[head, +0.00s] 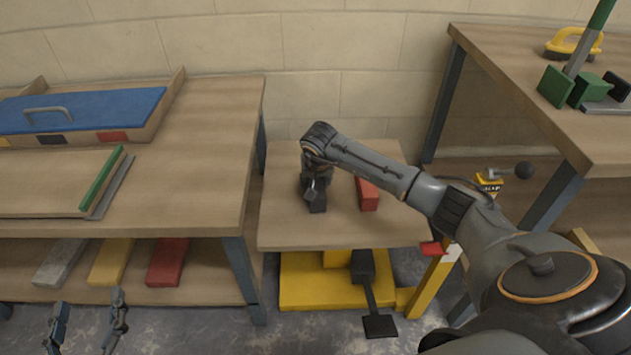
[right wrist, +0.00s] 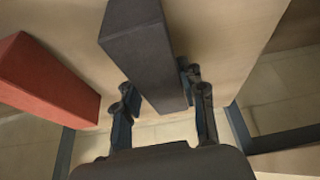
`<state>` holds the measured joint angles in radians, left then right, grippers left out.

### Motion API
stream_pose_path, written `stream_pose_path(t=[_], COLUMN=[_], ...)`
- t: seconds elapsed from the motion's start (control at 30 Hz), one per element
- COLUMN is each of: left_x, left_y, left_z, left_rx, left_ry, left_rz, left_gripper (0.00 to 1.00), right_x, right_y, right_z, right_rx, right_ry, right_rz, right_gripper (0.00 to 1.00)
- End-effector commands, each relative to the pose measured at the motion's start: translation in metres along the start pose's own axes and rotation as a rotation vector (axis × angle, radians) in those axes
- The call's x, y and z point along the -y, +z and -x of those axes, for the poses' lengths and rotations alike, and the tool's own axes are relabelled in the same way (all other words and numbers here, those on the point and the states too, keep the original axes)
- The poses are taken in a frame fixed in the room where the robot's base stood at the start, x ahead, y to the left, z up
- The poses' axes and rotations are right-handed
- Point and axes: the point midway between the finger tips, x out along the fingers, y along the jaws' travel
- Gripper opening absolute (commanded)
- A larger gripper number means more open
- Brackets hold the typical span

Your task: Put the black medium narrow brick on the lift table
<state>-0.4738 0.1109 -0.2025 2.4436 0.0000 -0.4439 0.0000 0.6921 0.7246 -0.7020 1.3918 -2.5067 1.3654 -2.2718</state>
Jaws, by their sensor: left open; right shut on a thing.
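The black brick (head: 317,203) is at the lift table (head: 290,230), left of the middle of its wooden top. My right gripper (head: 315,184) is shut on it from above. The right wrist view shows the black brick (right wrist: 145,55) between the two fingers (right wrist: 160,90), close over the wooden top. I cannot tell whether its underside touches the top. My left gripper (head: 85,325) is open and empty, low at the left of the head view, in front of the left bench.
A red brick (head: 367,194) lies on the lift table just right of the black one, with a gap; it also shows in the right wrist view (right wrist: 45,80). The left bench (head: 205,150) and right bench (head: 500,65) flank the table. The table's front is clear.

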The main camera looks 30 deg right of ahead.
Motion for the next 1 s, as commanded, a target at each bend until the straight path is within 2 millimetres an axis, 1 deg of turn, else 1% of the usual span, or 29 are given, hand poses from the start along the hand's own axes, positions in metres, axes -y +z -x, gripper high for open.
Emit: stream_pose_path(t=[0.03, 0.07, 0.1, 0.17, 0.2, 0.47, 0.57, 0.67, 0.8, 0.9, 1.0], left_x=[0.000, 0.000, 0.000, 0.000, 0.000, 0.000, 0.000, 0.000, 0.000, 0.000, 0.000], left_y=[-0.001, -0.002, -0.002, -0.003, -0.003, 0.000, 0.001, 0.000, 0.000, 0.000, 0.000], left_z=[0.000, 0.000, -0.001, -0.001, -0.001, -0.001, 0.000, 0.000, 0.000, 0.000, 0.000], left_rx=[-0.004, -0.007, -0.009, -0.010, -0.010, -0.005, -0.002, -0.002, -0.003, -0.003, -0.003], left_ry=[0.000, 0.001, 0.001, 0.001, 0.001, 0.001, 0.000, 0.000, 0.000, 0.000, 0.000], left_rz=[0.000, 0.000, 0.000, 0.000, 0.000, 0.001, 0.001, 0.001, 0.001, 0.000, 0.000], left_gripper=[0.67, 0.67, 0.67, 0.67, 0.67, 0.67, 0.67, 0.67, 0.67, 0.67, 0.67], right_x=[0.000, 0.000, 0.000, 0.000, 0.000, 0.000, 0.000, -0.001, 0.000, 0.000, 0.000], right_y=[-0.002, -0.002, -0.002, -0.002, -0.001, 0.001, 0.000, -0.001, -0.002, -0.001, -0.001], right_z=[0.001, 0.001, 0.001, 0.001, 0.001, -0.001, 0.004, 0.018, 0.043, 0.058, 0.069], right_rx=[-0.004, -0.004, -0.004, -0.003, -0.003, 0.003, 0.000, -0.003, -0.006, -0.004, -0.003], right_ry=[-0.002, -0.002, -0.002, -0.002, -0.001, 0.001, -0.001, 0.000, -0.001, -0.001, -0.002], right_rz=[-0.001, -0.001, -0.001, -0.001, -0.001, 0.001, 0.001, 0.002, 0.002, 0.001, 0.000], right_gripper=[0.00, 0.45, 0.53, 0.65, 0.67, 0.67, 0.67, 0.67, 0.67, 0.67, 0.67])
